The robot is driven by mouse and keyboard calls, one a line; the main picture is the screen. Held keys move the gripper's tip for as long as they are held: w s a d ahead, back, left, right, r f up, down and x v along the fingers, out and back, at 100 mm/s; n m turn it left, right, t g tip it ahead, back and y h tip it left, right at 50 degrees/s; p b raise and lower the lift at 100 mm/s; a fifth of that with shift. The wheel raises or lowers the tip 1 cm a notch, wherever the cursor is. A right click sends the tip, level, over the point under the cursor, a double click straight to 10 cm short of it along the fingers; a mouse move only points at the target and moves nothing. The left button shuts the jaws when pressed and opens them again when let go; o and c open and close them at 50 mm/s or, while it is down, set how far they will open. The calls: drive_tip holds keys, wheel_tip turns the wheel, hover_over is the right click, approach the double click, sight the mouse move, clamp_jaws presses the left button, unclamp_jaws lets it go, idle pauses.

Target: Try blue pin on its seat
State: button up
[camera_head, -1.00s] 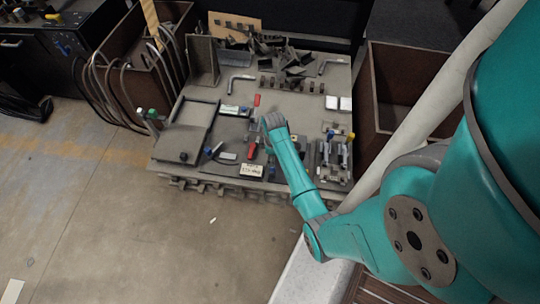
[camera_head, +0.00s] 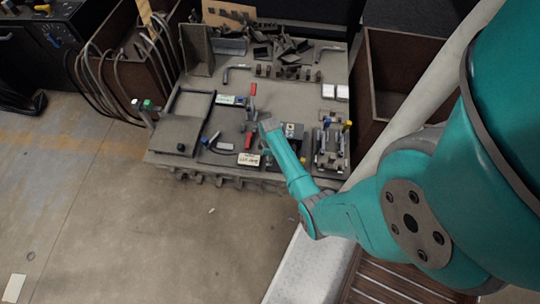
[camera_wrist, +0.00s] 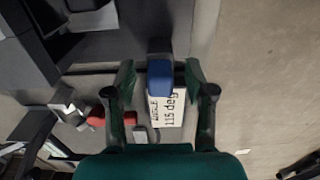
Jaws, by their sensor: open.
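A blue-faced pin (camera_wrist: 160,78) with a dark end shows in the wrist view, between the two fingers of my gripper (camera_wrist: 161,68). The fingers are spread with a gap on each side, so it is not clasped. A white label reading "115 deg" (camera_wrist: 172,108) lies just below and beside the pin. Which part is the pin's seat I cannot tell.
A clamp with red handles (camera_head: 249,139) stands close to my wrist; a red part (camera_wrist: 97,117) also shows in the wrist view. A blue-handled tool (camera_head: 205,141) lies left. Toggle fixtures (camera_head: 327,145) stand right. Brown bins (camera_head: 400,75) flank the bench.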

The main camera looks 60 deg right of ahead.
clamp_jaws()
drive_tip(key=shift+r, duration=0.2)
drive_tip(key=shift+r, duration=2.75)
